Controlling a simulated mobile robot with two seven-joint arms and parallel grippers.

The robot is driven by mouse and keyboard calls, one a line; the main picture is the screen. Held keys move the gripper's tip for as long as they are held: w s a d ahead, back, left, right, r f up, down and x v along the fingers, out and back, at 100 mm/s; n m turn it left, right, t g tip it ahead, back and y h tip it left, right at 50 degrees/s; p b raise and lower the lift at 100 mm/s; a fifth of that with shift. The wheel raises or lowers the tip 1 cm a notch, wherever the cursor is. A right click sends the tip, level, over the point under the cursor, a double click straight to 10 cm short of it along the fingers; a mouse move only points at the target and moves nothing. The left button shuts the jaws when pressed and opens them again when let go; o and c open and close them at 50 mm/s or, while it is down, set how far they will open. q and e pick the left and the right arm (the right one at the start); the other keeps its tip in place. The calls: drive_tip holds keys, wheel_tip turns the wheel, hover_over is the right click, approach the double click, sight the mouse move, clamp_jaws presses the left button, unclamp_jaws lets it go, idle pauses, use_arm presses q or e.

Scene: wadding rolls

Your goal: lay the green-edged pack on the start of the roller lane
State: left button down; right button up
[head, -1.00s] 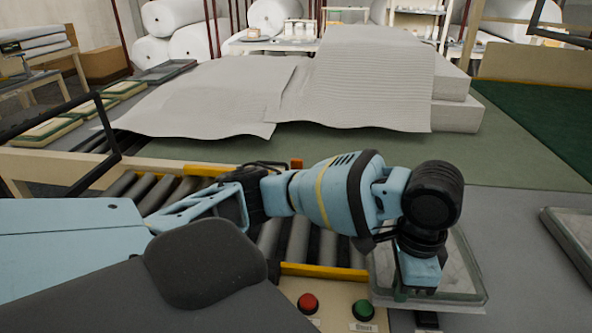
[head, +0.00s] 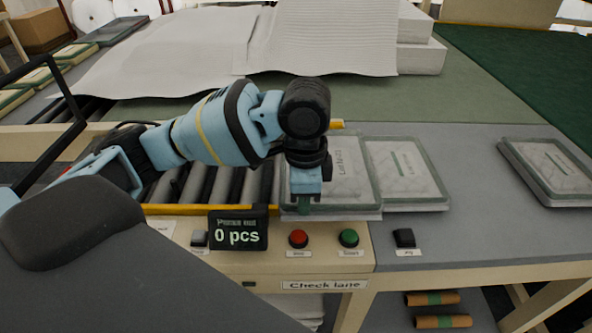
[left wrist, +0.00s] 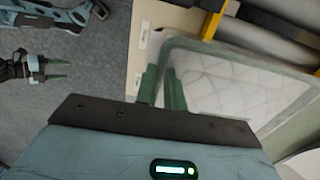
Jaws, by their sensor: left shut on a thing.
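The green-edged pack (head: 345,180) is a flat, clear-wrapped pale slab with a grey-green rim and a printed lot label. My left gripper (head: 304,205) is shut on its near left edge in the head view. The left wrist view shows the green fingers (left wrist: 162,88) closed on the rim of the pack (left wrist: 245,85). The pack covers the right end of the roller lane (head: 215,185); I cannot tell whether it touches the rollers. My arm hides part of the lane. My right gripper (left wrist: 55,72) is open and empty in the left wrist view, away from the pack.
A similar pack (head: 405,170) lies just right of the held one, another (head: 548,168) farther right. A counter display (head: 238,233) reads 0 pcs beside a red button (head: 298,238) and a green button (head: 348,237). White wadding sheets (head: 320,40) lie behind.

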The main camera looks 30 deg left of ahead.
use_arm(q)
drive_tip(key=w+a, duration=0.3)
drive_tip(key=w+a+f, duration=0.1)
drive_tip(key=w+a, duration=0.1)
drive_tip(key=w, duration=0.1)
drive_tip(key=w+a+b, duration=0.1)
drive_tip(key=w+a, duration=0.2)
drive_tip(key=shift+a+f, duration=0.15)
drive_tip(key=shift+a, duration=0.2)
wheel_tip(320, 180, down, 4)
drive_tip(key=shift+r, duration=0.25)
use_arm(e)
drive_tip(key=shift+s+a+f, duration=0.25)
drive_tip(key=shift+s+f, duration=0.55)
drive_tip(key=shift+f, duration=0.1)
use_arm(q)
drive_tip(key=shift+f, duration=0.2)
use_arm(e)
drive_tip(key=shift+w+r, duration=0.1)
use_arm(q)
drive_tip(key=shift+f, duration=0.3)
use_arm(e)
drive_tip(key=shift+w+d+r, duration=0.1)
use_arm(q)
drive_tip(key=c, duration=1.5)
unclamp_jaws()
